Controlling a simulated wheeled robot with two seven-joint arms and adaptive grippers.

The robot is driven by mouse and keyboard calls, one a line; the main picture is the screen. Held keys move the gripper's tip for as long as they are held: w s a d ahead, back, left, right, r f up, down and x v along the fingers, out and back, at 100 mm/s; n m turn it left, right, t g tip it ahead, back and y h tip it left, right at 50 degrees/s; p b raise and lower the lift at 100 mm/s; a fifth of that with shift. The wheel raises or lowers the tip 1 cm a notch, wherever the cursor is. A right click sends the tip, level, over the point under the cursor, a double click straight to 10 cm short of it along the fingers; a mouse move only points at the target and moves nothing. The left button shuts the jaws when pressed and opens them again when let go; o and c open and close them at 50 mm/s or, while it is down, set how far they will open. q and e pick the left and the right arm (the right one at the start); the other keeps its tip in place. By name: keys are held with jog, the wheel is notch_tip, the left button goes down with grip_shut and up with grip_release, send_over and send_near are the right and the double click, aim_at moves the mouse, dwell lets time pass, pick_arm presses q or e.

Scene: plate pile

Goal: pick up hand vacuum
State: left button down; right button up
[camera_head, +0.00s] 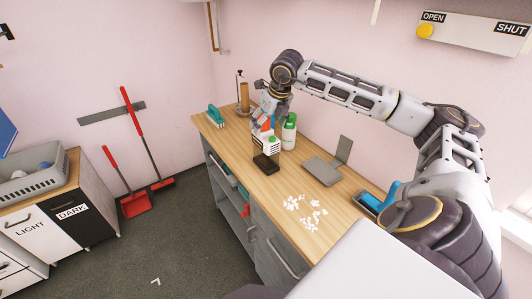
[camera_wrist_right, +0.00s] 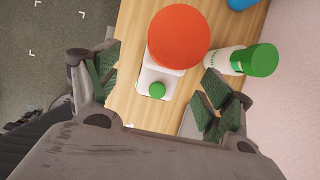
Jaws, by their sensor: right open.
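A blue thing with a handle-like bar and a dark grey body (camera_head: 389,194) lies on the worktop at the right, close to my right arm. It looks most like the hand vacuum, but it is partly hidden and I cannot be sure. My right gripper (camera_head: 268,108) is far from it, over the bottles further along the worktop. In the wrist view the right gripper (camera_wrist_right: 161,82) is open and empty. Between and beyond its fingers show a round orange-red top (camera_wrist_right: 180,36) and a white bottle with green cap (camera_wrist_right: 157,90). My left gripper is not in view.
A second green-capped bottle (camera_head: 289,132) stands near the wall. A black box (camera_head: 265,164), grey flat pieces (camera_head: 322,170) and white crumbs (camera_head: 306,212) lie on the wooden worktop (camera_head: 294,180). A teal brush (camera_head: 215,116) and a roll holder (camera_head: 244,97) stand at the far end.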

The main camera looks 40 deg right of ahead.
aim_at(267, 131)
jog(key=shift+w+f, duration=0.2)
jog(key=shift+f, duration=0.25)
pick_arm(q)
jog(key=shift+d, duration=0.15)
pick_arm(e)
jog(key=shift+d+f, duration=0.1)
jog(key=x, duration=0.2)
jog(key=p+x, duration=0.1)
jog(key=x, duration=0.1)
jog(key=shift+d, duration=0.3)
jog(key=shift+f, duration=0.3)
jog(key=shift+w+f, duration=0.1)
jog(key=shift+f, duration=0.1)
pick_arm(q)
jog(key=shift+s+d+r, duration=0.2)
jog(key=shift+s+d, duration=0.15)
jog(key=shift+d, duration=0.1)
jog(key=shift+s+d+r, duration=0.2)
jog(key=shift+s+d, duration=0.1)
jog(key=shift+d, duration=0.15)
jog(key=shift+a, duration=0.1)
